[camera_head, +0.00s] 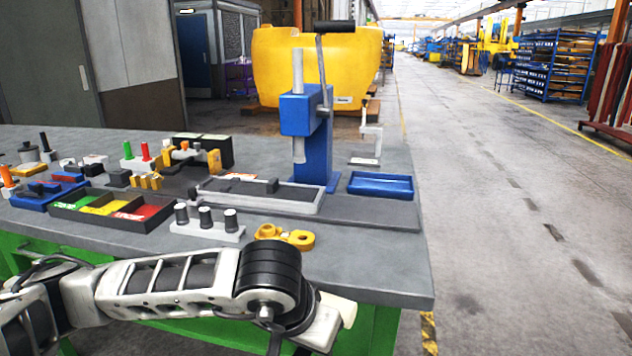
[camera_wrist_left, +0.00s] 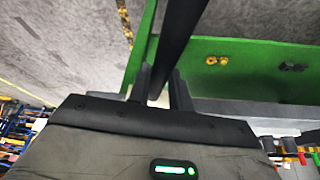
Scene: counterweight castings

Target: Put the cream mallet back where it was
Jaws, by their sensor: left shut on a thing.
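My left gripper (camera_wrist_left: 162,88) is shut on a dark, straight handle (camera_wrist_left: 182,38), which runs up and out of the left wrist view. It appears to be the handle of the mallet; no mallet head shows in that view. In the head view my left arm reaches across the front of the workbench, its wrist by the front right corner. A pale cream block (camera_head: 343,308) shows just past the wrist; I cannot tell if it is the mallet's head. The fingers are hidden there. My right gripper is not in view.
The grey workbench (camera_head: 385,270) has a bare right front corner. On it stand a blue press (camera_head: 312,130), a blue tray (camera_head: 381,185), a yellow casting (camera_head: 285,237), a white block with black knobs (camera_head: 207,228) and a sorting tray (camera_head: 112,208). Open floor lies to the right.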

